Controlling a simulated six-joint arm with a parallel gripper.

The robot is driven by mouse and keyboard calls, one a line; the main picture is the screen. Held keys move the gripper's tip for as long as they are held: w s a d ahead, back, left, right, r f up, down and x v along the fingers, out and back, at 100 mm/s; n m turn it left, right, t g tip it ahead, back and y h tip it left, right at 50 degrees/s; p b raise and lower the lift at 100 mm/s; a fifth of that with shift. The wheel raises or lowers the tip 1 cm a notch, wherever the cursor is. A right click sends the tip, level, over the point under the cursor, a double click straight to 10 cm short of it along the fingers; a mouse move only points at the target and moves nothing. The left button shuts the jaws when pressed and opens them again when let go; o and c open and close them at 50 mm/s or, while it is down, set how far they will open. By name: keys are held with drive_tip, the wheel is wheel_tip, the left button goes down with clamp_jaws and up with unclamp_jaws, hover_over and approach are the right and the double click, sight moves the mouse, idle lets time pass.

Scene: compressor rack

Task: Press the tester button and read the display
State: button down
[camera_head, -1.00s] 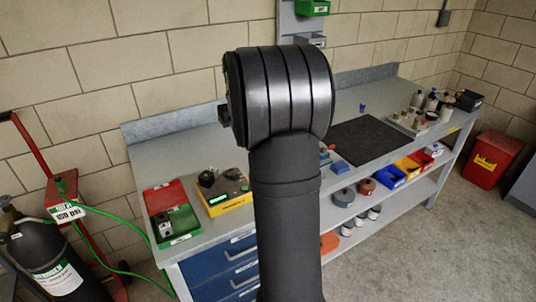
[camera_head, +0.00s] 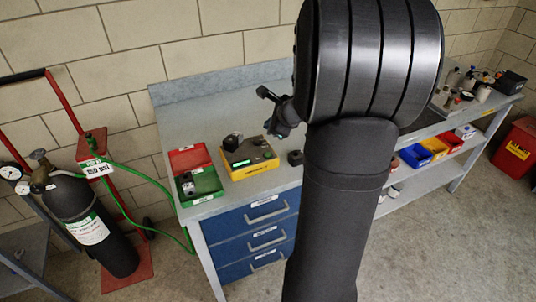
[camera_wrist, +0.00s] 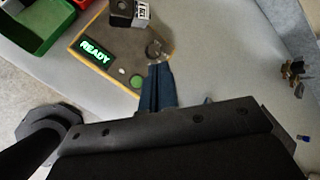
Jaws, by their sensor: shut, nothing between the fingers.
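The tester (camera_head: 262,163) is a yellow box with a grey top on the bench, also in the wrist view (camera_wrist: 88,27). Its display (camera_wrist: 97,50) reads "READY" in green. A round green button (camera_wrist: 136,81) sits on the top face below the display. A dark block with a white label (camera_wrist: 122,14) stands at its far edge, and a round ring-like fitting (camera_wrist: 154,50) is near its right edge. My gripper (camera_wrist: 158,68) is shut and empty; in the wrist view its fingertips appear just right of the button. I cannot tell their height above the tester.
An open red and green case (camera_head: 205,184) lies left of the tester. A small dark block (camera_head: 295,158) is to its right. A gas cylinder (camera_head: 75,205) with a green hose (camera_head: 135,218) stands left of the bench. My arm hides the middle of the bench.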

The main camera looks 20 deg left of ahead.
sight(270, 157)
drive_tip(key=shift+f, duration=0.1)
idle(0.3)
drive_tip(key=shift+f, duration=4.3)
drive_tip(key=shift+f, duration=0.1)
drive_tip(key=shift+f, duration=0.3)
drive_tip(key=shift+f, duration=0.4)
drive_tip(key=shift+r, duration=0.8)
drive_tip(key=shift+r, duration=0.1)
drive_tip(key=shift+r, duration=2.4)
